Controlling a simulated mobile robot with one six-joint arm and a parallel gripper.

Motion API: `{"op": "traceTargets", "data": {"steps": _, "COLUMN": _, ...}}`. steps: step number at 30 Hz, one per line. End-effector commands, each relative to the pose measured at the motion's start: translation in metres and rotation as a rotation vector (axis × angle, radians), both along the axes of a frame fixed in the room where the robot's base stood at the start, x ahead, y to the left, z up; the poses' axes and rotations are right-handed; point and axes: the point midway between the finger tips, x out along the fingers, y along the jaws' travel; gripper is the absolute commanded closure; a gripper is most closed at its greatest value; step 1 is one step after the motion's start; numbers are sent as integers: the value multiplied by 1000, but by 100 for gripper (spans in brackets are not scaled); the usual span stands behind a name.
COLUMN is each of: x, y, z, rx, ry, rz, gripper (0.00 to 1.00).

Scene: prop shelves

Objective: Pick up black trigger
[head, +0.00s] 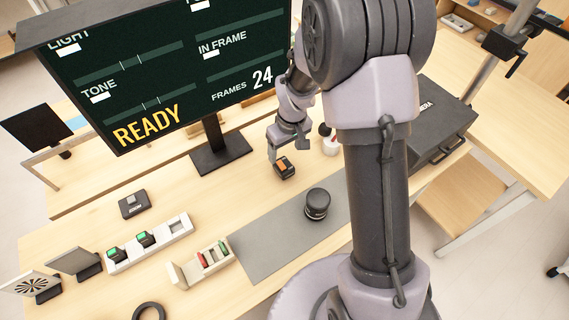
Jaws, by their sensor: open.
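My gripper (288,148) is open at the far middle of the table, right of the monitor stand, with its fingers pointing down. A small black block with an orange top (285,170) sits just below the fingers; I cannot tell whether they touch it. A small black box with a grey raised part on top (134,205) lies on the table at the left, well apart from my gripper. Which of these two is the black trigger is not clear from this view.
A large monitor (165,65) on a black stand (221,157) rises at the back. A white holder (149,244) has green-topped pieces. Nearby are a small open box (182,276), a black lens-like cylinder (317,204) on a grey mat (268,250), and a black case (432,128).

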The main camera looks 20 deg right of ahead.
Motion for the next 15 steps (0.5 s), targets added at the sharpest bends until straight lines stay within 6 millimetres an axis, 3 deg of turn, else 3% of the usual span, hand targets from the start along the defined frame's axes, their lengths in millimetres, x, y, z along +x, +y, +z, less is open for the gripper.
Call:
{"op": "traceTargets", "data": {"steps": 1, "x": 1, "y": 1, "z": -21, "rx": 0, "ry": 3, "rz": 0, "gripper": 29}}
{"op": "traceTargets", "data": {"steps": 3, "x": 4, "y": 1, "z": -38, "rx": 0, "ry": 3, "rz": 0, "gripper": 29}}
{"op": "traceTargets", "data": {"steps": 11, "x": 9, "y": 3, "z": -67, "rx": 0, "ry": 0, "rz": 0, "gripper": 29}}
{"op": "traceTargets", "data": {"steps": 15, "x": 11, "y": 3, "z": -94, "rx": 0, "ry": 1, "rz": -1, "gripper": 29}}
